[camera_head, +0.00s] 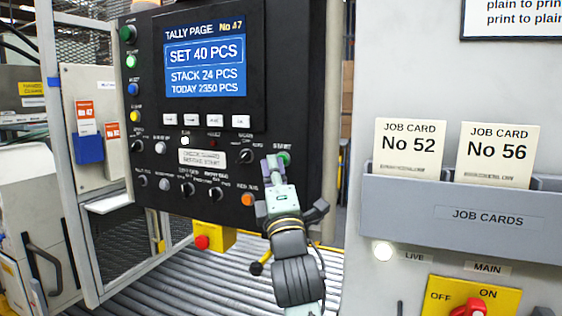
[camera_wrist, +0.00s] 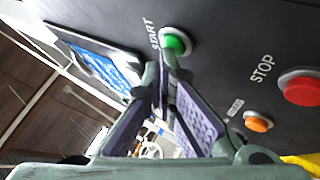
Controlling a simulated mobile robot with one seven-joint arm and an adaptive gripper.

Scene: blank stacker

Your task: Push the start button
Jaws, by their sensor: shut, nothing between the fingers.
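The start button is a green round button in a pale ring, labelled START, on the black control panel. It shows in the head view (camera_head: 284,157), partly covered by my gripper, and in the wrist view (camera_wrist: 177,42). My gripper is shut and empty, with its fingertips right by the button in the head view (camera_head: 272,164) and just below it in the wrist view (camera_wrist: 164,68). I cannot tell whether the fingertips touch the button.
A red STOP button (camera_wrist: 301,90) and an orange button (camera_wrist: 257,124) sit on the same panel, right of my fingers. The panel's screen (camera_head: 205,58) reads SET 40 PCS. A grey job card holder (camera_head: 462,216) stands right, above a yellow switch plate (camera_head: 445,292).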

